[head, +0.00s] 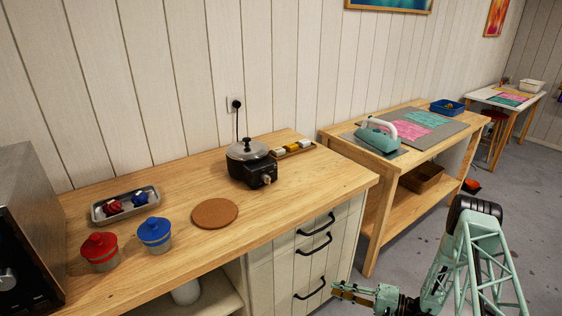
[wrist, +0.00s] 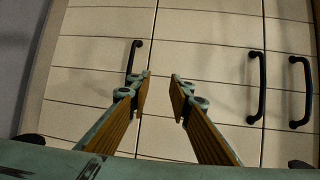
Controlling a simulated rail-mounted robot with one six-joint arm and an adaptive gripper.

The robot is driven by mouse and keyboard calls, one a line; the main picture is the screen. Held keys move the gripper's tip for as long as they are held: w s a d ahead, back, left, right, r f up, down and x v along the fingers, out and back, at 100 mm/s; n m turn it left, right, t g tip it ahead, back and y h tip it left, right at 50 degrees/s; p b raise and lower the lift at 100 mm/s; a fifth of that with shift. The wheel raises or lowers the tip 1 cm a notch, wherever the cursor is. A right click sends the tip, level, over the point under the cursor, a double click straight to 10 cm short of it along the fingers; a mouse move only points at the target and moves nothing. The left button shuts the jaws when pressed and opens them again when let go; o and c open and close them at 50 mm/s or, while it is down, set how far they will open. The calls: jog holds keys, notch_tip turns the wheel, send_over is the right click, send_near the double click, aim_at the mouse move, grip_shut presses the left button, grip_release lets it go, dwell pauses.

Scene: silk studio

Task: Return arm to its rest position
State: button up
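My gripper (head: 352,292) is at the lower middle right of the head view, in front of the counter's drawers and below the counter top. In the wrist view my gripper (wrist: 160,82) shows two fingers with brown pads, apart from each other, with nothing between them. The pale drawer fronts (wrist: 205,65) with black handles lie beyond the fingers. My arm (head: 475,260) is folded at the lower right of the head view, over the grey floor.
The wooden counter (head: 310,185) carries a black pot on a burner (head: 250,165), a cork mat (head: 214,213), red (head: 99,252) and blue (head: 154,235) jars, and a metal tray (head: 99,217). A workbench (head: 365,150) with an iron (head: 377,138) stands behind my arm.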

jog(key=s+a+r+n+g+h, duration=0.1)
jog(key=a+r+n+g, duration=0.15)
jog(key=r, duration=0.95)
jog(key=s+a+r+n+g, duration=0.1)
jog(key=s+a+r+g, duration=0.15)
jog(key=r, duration=0.95)
jog(key=s+a+r+n+g+h, duration=0.1)
jog(key=a+r+g, duration=0.15)
jog(key=r, duration=0.95)
jog(key=s+a+r+n+g+h, duration=0.1)
jog(key=s+r+h, duration=0.1)
jog(key=s+r, duration=0.55)
jog(key=s+a+r+n+g+h, duration=0.15)
jog(key=s+r, duration=0.35)
jog(key=r, duration=0.6)
jog(key=s+d+r+t+h, duration=0.2)
jog(key=s+r, duration=0.3)
jog(key=s, duration=0.5)
jog(key=s+d+r+t+h, duration=0.2)
jog(key=s+r+h, duration=0.2)
jog(key=s, duration=0.6)
jog(key=s+d+r+m+t+h, duration=0.1)
jog(key=s+d+r+t+h, duration=0.1)
jog(key=s+r, duration=0.5)
jog(key=shift+s+d+r+t+h, duration=0.25)
jog(key=shift+s+d+t+h, duration=0.3)
jog(key=shift+s, duration=1.3)
jog(key=shift+a, duration=0.1)
